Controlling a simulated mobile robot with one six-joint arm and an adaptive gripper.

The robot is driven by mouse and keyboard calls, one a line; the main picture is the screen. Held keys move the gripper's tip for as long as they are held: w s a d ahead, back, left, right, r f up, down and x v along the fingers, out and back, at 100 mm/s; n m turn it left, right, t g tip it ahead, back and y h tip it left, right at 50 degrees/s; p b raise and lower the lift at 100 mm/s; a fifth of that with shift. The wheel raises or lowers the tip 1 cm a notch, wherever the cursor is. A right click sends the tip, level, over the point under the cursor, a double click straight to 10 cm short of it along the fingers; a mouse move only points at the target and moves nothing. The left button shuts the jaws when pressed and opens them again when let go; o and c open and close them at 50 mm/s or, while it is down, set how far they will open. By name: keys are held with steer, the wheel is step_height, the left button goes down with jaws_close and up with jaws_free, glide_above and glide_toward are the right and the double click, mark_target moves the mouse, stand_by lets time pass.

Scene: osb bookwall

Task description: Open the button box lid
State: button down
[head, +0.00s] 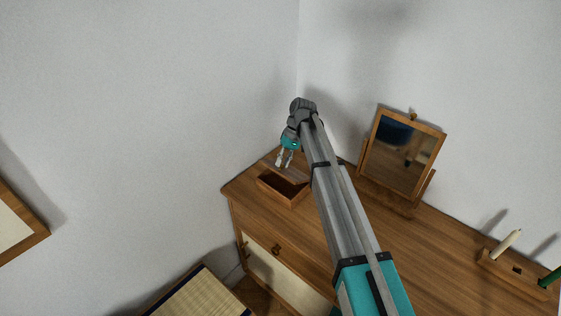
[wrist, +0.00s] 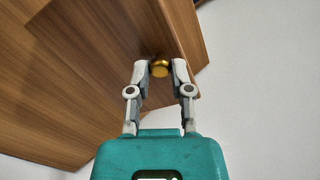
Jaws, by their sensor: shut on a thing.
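The button box (head: 294,200) is a small wooden box near the left end of the dresser top. Its lid (head: 298,173) stands raised at the back, and the dark inside of the box shows. In the wrist view the lid (wrist: 178,30) is a wooden panel with a round brass knob (wrist: 160,68) near its edge. My gripper (head: 284,160) is above the box at the lid. In the wrist view the fingers of my gripper (wrist: 161,74) are shut on the knob, one on each side. The contents of the box are not clear.
The wooden dresser top (head: 380,235) bears a tilting mirror (head: 402,152) right of my arm and a wooden holder (head: 510,275) with a white candle (head: 508,242) farther right. A woven-top stool (head: 200,298) stands in front. White walls meet behind the box.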

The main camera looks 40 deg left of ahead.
steer(key=shift+d+f, duration=0.1)
steer(key=shift+d, duration=0.1)
steer(key=c, duration=0.5)
jaws_free()
steer(key=shift+w, duration=0.1)
steer(key=shift+c, duration=0.2)
steer(key=shift+a, duration=0.1)
steer(key=w+d+f+m+t, duration=0.1)
steer(key=w+d+m+t, duration=0.15)
steer(key=d, duration=1.45)
steer(key=w+d+f+m+t, duration=0.15)
steer(key=d+m, duration=0.25)
steer(key=d, duration=1.3)
steer(key=s+d+m+t, duration=0.1)
steer(key=s+d+m, duration=0.2)
steer(key=d, duration=1.1)
steer(key=s+d+m+t, duration=0.1)
steer(key=s+d+m, duration=0.2)
steer(key=d, duration=1.1)
steer(key=s, duration=0.3)
steer(key=shift+h, duration=0.3)
